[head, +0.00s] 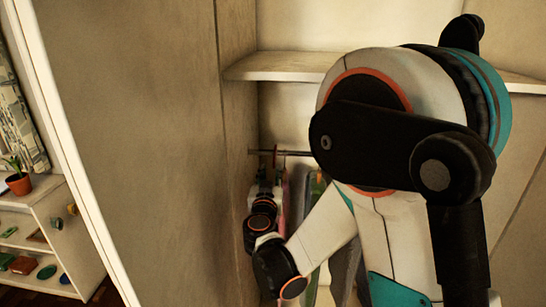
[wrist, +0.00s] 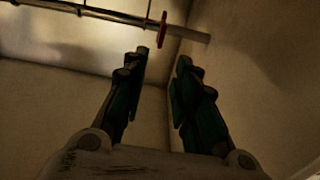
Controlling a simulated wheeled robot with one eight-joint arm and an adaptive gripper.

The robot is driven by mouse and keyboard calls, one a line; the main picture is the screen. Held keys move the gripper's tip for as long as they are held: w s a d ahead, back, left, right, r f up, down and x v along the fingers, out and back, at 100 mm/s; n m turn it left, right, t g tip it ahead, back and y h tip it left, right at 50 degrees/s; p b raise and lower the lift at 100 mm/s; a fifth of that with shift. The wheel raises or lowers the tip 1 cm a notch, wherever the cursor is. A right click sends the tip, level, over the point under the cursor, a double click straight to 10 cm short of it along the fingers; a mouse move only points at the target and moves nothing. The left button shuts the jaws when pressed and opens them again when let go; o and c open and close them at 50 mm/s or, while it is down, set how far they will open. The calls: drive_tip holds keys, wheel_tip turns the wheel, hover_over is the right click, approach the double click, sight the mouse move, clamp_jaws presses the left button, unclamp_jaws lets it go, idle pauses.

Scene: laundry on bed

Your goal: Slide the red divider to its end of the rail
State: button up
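The red divider (wrist: 163,29) is a thin red disc or ring on the metal rail (wrist: 110,13) in the wrist view. A short length of rail shows between it and the side wall. In the head view the divider (head: 275,156) is a small red mark near the left end of the rail (head: 300,153). My gripper (wrist: 162,60) is open, its two dark green fingers spread with nothing between them. The fingertips point toward the rail and appear apart from the divider. In the head view my gripper (head: 265,178) is small and dark, just below the rail's left end.
Hanging clothes (head: 314,190) are partly hidden behind my arm, to the right of my gripper. A shelf (head: 285,66) runs above the rail. The closet's side panel (head: 237,160) is close on the left. A low shelf unit (head: 60,235) with a potted plant (head: 18,182) stands outside at far left.

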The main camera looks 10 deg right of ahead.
sight(274, 157)
drive_tip(key=x, duration=1.2)
drive_tip(key=shift+w+d+b, duration=0.15)
drive_tip(key=shift+w+b, duration=0.2)
drive_tip(key=shift+b, duration=0.05)
clamp_jaws()
drive_tip(key=shift+f, duration=0.1)
